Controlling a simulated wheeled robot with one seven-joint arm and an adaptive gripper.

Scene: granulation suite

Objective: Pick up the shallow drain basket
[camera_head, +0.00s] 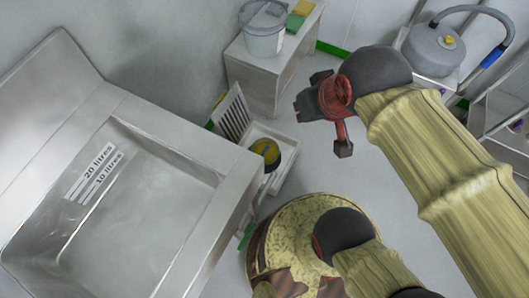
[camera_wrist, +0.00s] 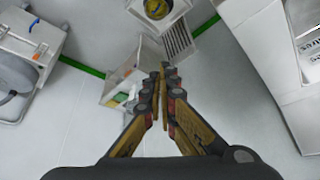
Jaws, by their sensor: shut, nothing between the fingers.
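A pale slotted, grate-like piece (camera_head: 233,112) stands tilted beside the steel sink, against a white tray (camera_head: 286,133). It may be the shallow drain basket, but I cannot tell for sure. It also shows in the wrist view (camera_wrist: 179,40), beyond my fingertips. The tray holds a round dark and yellow thing (camera_head: 265,152), also visible in the wrist view (camera_wrist: 157,8). My gripper (camera_head: 299,112) is in the air to the right of the tray, apart from it. In the wrist view its fingers (camera_wrist: 163,70) meet at the tips, shut and empty.
The steel sink (camera_head: 205,155) fills the left. A low cabinet (camera_head: 263,78) at the back carries a white bucket (camera_head: 265,36) and coloured pads (camera_head: 297,16).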

